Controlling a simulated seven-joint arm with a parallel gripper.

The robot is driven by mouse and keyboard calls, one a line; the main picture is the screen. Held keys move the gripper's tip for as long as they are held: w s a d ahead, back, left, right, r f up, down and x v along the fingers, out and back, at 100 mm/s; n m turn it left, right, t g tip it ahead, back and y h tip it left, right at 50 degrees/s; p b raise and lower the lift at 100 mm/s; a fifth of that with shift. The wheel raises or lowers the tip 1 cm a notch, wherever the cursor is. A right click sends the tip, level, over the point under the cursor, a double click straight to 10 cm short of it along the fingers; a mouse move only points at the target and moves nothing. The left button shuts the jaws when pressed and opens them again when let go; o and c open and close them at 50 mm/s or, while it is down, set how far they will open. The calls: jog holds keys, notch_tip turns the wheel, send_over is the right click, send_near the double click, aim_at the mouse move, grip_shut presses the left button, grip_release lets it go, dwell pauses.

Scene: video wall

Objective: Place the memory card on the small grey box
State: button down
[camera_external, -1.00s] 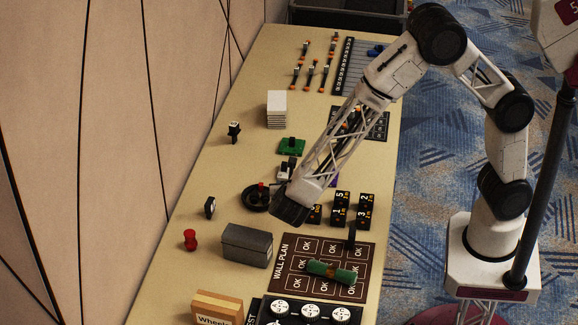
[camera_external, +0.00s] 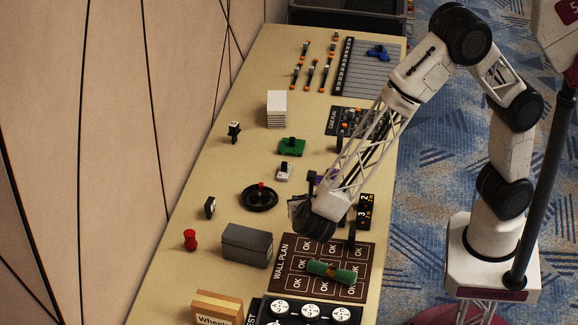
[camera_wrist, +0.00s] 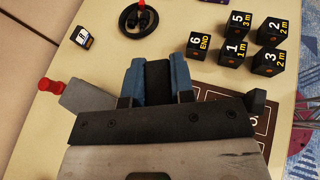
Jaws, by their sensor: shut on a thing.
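My gripper (camera_wrist: 155,82) is shut on a dark thing (camera_wrist: 158,78), seen between the blue finger pads in the wrist view. The fingers hide most of it, so I cannot tell whether it is the memory card. The grey box (camera_external: 246,246) stands on the table in the external view, to the left of my gripper (camera_external: 298,208) and apart from it. Part of the box also shows in the wrist view (camera_wrist: 85,92), behind the gripper body. A small dark piece with a white label (camera_wrist: 83,37) stands beyond the box; it also shows in the external view (camera_external: 210,207).
A red peg (camera_external: 190,240) stands left of the box. A black ring (camera_external: 259,198) lies beyond it. Numbered black blocks (camera_wrist: 235,52) stand right of the gripper. A WALL PLAN board (camera_external: 288,256) with a green roll (camera_external: 332,272) lies right of the box.

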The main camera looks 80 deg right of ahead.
jog(key=shift+w, duration=0.15)
jog(key=w+a, duration=0.1)
jog(key=w, duration=0.4)
jog(key=w+a+f, duration=0.1)
jog(key=w+a, duration=0.1)
jog(key=w, duration=0.3)
jog(key=w+a, duration=0.1)
jog(key=w, duration=0.4)
jog(key=shift+a+f, duration=0.25)
jog(key=shift+a, duration=0.05)
jog(key=shift+f, duration=1.75)
jog(key=shift+f, duration=0.1)
jog(key=c, duration=1)
grip_release()
